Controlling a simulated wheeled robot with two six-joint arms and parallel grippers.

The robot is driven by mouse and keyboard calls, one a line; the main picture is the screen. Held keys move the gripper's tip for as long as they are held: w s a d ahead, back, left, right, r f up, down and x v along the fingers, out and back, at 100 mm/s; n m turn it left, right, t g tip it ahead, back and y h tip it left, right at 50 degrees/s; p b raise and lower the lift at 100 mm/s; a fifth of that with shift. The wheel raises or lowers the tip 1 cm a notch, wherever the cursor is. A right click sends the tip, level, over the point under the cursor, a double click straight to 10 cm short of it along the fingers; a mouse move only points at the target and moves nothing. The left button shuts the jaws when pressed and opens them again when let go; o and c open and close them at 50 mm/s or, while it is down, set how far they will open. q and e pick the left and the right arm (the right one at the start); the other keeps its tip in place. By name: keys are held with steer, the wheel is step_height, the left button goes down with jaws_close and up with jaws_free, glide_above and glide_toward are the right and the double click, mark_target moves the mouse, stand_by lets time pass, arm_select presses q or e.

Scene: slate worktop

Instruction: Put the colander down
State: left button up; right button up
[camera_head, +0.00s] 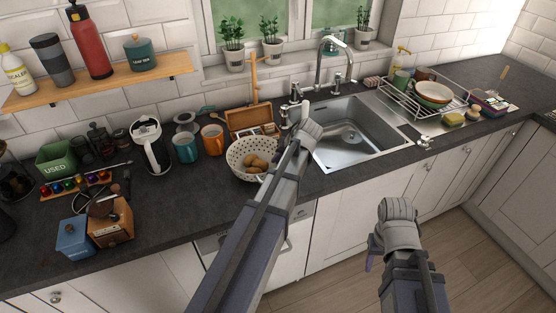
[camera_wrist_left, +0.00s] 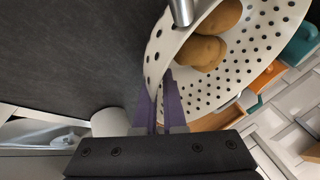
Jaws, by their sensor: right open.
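In the head view my left gripper (camera_head: 283,150) is at the colander's right side, partly hidden by my arm. I cannot tell whether the colander's base touches the worktop. My right gripper (camera_head: 373,252) is open, in front of the cabinets.
The sink (camera_head: 350,135) is right of the colander. An orange mug (camera_head: 212,141), a teal mug (camera_head: 185,148) and a wooden box (camera_head: 250,120) stand close behind and left. A dish rack (camera_head: 425,98) is farther right. Bare worktop (camera_head: 185,205) lies to the front left.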

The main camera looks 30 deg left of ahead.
arm_select(q)
steer(key=o, duration=0.4)
steer(key=shift+d+r+p, duration=0.1)
steer(key=shift+r+p, duration=0.35)
steer(key=shift+r, duration=0.05)
steer(key=p+v, duration=1)
steer(key=v, duration=0.1)
steer(key=s+d+f+m+h, duration=0.1)
steer(key=s+d+m, duration=0.1)
steer(key=s+d, duration=0.4)
steer(key=s+d+f+m+g+h, duration=0.1)
steer(key=s+d+m+h, duration=0.1)
steer(key=s+d, duration=0.5)
steer(key=s+d+f+m+g+h, duration=0.1)
steer(key=s+d+m, duration=0.3)
steer(key=d, duration=0.5)
steer(key=shift+s+d+f+h+b, duration=0.15)
steer(key=shift+s+h, duration=0.1)
steer(key=shift+s, duration=0.3)
steer(key=shift+s+d+h+b, duration=0.15)
steer(key=shift+s+h, duration=0.1)
steer(key=shift+s, duration=0.35)
steer(key=shift+f, duration=0.1)
step_height(320, 180, down, 4)
steer(key=b, duration=0.4)
